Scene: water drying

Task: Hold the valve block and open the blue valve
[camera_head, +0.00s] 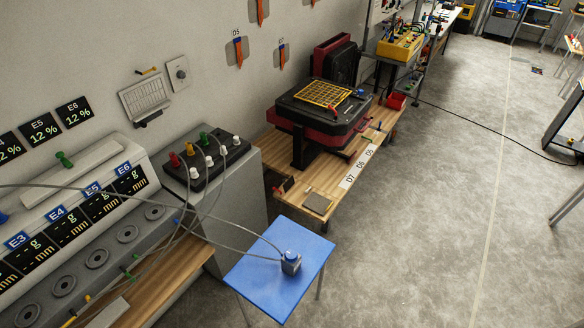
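Neither of my grippers shows in this view.
A grey cabinet with coloured knobs (236,185) stands left of the blue table. A panel with black displays (75,226) is further left. A wooden bench (322,178) with a black and red case (341,112) stands behind.

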